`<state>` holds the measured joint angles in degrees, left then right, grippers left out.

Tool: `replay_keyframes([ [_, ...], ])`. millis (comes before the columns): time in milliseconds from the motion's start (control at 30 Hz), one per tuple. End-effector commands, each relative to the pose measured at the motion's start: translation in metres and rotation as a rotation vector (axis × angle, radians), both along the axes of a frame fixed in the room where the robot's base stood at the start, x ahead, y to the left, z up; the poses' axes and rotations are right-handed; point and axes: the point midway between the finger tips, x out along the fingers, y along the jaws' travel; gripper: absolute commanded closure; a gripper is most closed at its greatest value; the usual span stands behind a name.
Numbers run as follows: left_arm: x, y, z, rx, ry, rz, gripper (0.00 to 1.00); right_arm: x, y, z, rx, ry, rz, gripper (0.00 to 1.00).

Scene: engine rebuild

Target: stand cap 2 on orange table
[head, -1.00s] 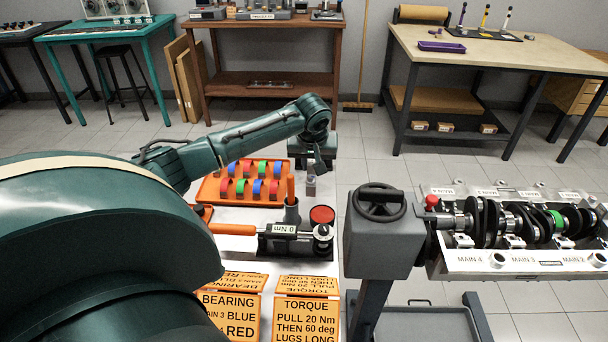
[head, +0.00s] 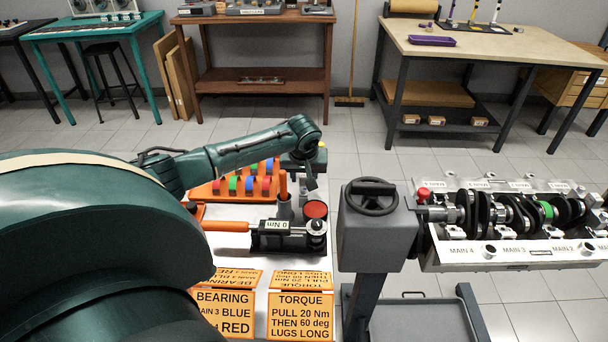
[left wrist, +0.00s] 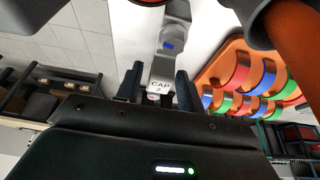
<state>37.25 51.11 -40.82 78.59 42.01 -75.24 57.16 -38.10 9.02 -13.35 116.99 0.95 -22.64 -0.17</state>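Cap 2 (left wrist: 159,86) is a small grey block with a "CAP 2" label, seen in the left wrist view between the two dark fingers of my left gripper (left wrist: 158,92). The fingers sit close against both its sides. A grey part with a blue patch (left wrist: 170,46) shows just beyond the label; I cannot tell if it belongs to the cap. In the head view my left gripper (head: 311,180) points down over the far right part of the white-topped table with orange items (head: 240,255). Whether the cap touches the tabletop is hidden. My right gripper is out of view.
An orange tray with coloured bearing shells (head: 205,190) lies left of my gripper. A red-topped round container (head: 315,209), a torque wrench (head: 228,226) and orange signs (head: 303,305) are nearer. The grey engine stand (head: 377,225) and crankshaft block (head: 510,252) stand to the right.

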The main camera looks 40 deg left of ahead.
Motion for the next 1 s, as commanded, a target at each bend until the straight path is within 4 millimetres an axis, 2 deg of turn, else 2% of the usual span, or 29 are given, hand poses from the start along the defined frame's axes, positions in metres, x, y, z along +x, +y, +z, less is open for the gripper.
replay_keyframes([
  [267,0.000,0.000,0.000,0.000,0.000,0.000,0.56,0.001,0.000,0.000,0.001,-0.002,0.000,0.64],
  [400,-0.001,-0.001,0.008,-0.001,-0.001,0.000,0.56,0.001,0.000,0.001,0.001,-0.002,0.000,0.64],
  [567,-0.009,-0.008,0.035,0.001,-0.003,-0.003,0.56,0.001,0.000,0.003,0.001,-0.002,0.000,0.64],
  [800,-0.023,-0.020,0.082,0.001,-0.003,-0.002,0.56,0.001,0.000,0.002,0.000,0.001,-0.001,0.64],
  [1000,-0.031,-0.027,0.108,-0.001,-0.002,0.000,0.56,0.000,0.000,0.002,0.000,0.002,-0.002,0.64],
])
